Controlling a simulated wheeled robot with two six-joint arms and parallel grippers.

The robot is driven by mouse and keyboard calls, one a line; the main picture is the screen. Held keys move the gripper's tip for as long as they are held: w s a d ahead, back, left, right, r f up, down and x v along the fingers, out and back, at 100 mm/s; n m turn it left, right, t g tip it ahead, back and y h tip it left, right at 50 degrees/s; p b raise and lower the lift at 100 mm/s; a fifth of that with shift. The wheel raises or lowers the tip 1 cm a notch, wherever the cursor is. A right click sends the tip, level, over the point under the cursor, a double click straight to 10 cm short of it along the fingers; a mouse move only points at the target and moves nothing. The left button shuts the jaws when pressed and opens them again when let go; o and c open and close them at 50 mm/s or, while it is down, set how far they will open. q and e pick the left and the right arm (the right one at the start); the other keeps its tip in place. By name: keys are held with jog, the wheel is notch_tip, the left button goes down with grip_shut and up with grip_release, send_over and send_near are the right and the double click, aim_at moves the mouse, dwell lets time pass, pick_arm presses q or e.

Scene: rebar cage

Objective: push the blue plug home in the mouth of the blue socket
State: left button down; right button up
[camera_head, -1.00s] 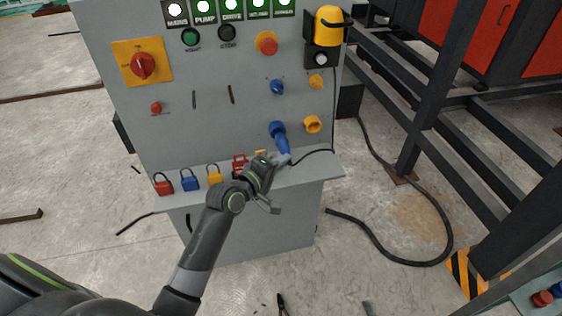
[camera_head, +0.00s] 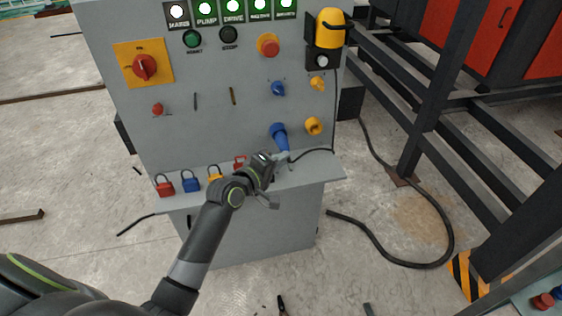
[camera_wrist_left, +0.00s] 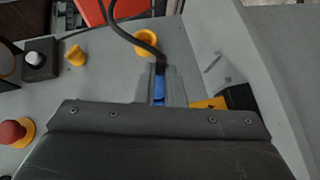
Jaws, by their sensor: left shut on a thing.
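The blue socket (camera_head: 278,129) sits on the lower right of the grey panel. The blue plug (camera_head: 283,146) slants down from its mouth and seems to meet it; how deep it sits I cannot tell. My left gripper (camera_head: 285,159) is shut on the plug's lower end, below the socket. In the left wrist view a strip of the blue plug (camera_wrist_left: 159,88) shows between the fingers, with its black cable running up; the socket is hidden there. My right gripper is not in view.
A yellow socket (camera_head: 313,126) is right of the blue one. A blue knob (camera_head: 278,88) is above. Several padlocks, including a blue one (camera_head: 191,181), line the ledge (camera_head: 322,172). A black cable loops on the floor at right, near dark steel frames (camera_head: 424,110).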

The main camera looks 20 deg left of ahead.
pick_arm(q)
jog(key=shift+w+a, duration=0.5)
jog(key=shift+w, duration=0.25)
jog(key=shift+w+r, duration=0.1)
jog(key=shift+r, duration=0.05)
jog(key=c, duration=1.4)
grip_release()
jog(key=shift+a, duration=0.1)
jog(key=shift+c, duration=0.2)
jog(key=p+v, duration=0.1)
jog(key=v, duration=1.6)
jog(key=shift+a, duration=0.1)
